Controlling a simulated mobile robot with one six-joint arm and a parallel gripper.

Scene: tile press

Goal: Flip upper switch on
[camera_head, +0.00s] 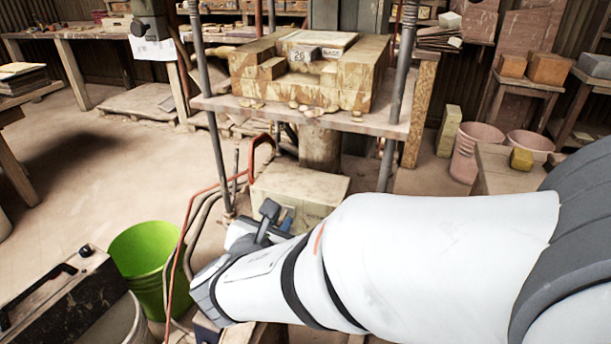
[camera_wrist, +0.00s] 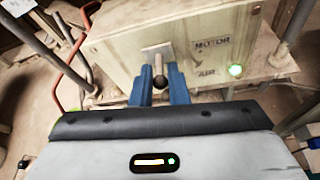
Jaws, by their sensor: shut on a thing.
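A pale control box (camera_wrist: 125,40) fills the upper part of the wrist view, with the words MOTOR and AIR on its face. A switch with a light plate (camera_wrist: 157,52) and a dark round knob (camera_wrist: 160,82) sits left of the words. My gripper (camera_wrist: 160,76) has its blue fingers shut on the knob, one on each side. Only one switch shows, and I cannot tell whether it is the upper one. In the head view, my arm hides part of the box (camera_head: 300,185) and most of my gripper.
The press table (camera_head: 225,103) with its stacked blocks stands above the box, between metal rods. Red and grey hoses (camera_head: 183,235) run down left of the box. A green bucket (camera_head: 140,255) stands at lower left. Open floor lies further left.

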